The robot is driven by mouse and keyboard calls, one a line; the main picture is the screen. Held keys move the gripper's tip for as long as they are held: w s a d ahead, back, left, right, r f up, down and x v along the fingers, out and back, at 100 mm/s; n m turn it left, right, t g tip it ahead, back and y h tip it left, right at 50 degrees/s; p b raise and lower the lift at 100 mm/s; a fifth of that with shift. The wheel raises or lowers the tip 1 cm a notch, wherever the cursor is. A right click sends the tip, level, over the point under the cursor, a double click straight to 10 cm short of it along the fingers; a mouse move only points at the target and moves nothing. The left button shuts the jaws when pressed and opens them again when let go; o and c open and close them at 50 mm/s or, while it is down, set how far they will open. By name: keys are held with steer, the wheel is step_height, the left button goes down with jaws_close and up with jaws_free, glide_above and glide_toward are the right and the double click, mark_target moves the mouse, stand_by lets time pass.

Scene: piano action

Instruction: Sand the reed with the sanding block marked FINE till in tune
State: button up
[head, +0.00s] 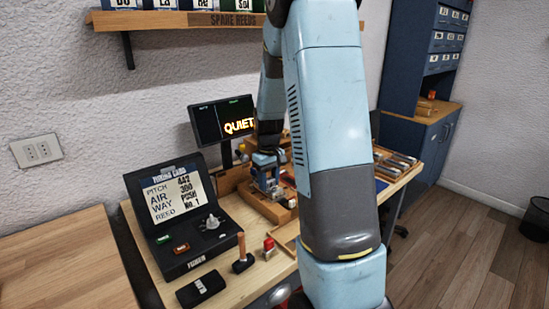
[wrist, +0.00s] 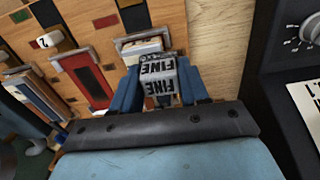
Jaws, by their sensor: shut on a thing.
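My gripper (wrist: 160,88) is shut on the sanding block marked FINE (wrist: 158,68), with one blue finger on each side of it. The block's grey faces show the word FINE. The block is close to a slot (wrist: 142,47) in a wooden board, where a pale plate in a frame shows just beyond it; whether they touch I cannot tell. I cannot make out the reed for sure. In the head view my gripper (head: 264,180) is low over the wooden work on the bench, and my arm hides part of it.
A tuning console (head: 185,225) stands left on the bench (head: 232,275), its card reading pitch 442, air 300, way push, reed No. 1. A monitor (head: 222,118) behind shows QUIET. A wooden-handled tool (head: 242,250) and a black block (head: 201,289) are in front.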

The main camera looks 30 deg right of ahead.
steer(key=shift+w+d, duration=0.15)
steer(key=shift+d, duration=1)
steer(key=shift+s+a, duration=0.2)
steer(key=shift+a, duration=0.25)
steer(key=shift+s+a, duration=0.1)
steer(key=shift+a, duration=1)
steer(key=shift+w+d, duration=0.15)
steer(key=shift+d, duration=0.65)
steer(key=shift+w+d, duration=0.15)
steer(key=shift+d, duration=0.6)
steer(key=shift+s+a, duration=0.2)
steer(key=shift+a, duration=0.3)
steer(key=shift+s+a, duration=0.1)
steer(key=shift+a, duration=1)
steer(key=shift+r, duration=0.85)
steer(key=shift+s+r, duration=0.1)
steer(key=shift+r, duration=0.35)
steer(key=shift+d+r, duration=0.1)
steer(key=shift+r, duration=2.55)
steer(key=shift+f, duration=0.1)
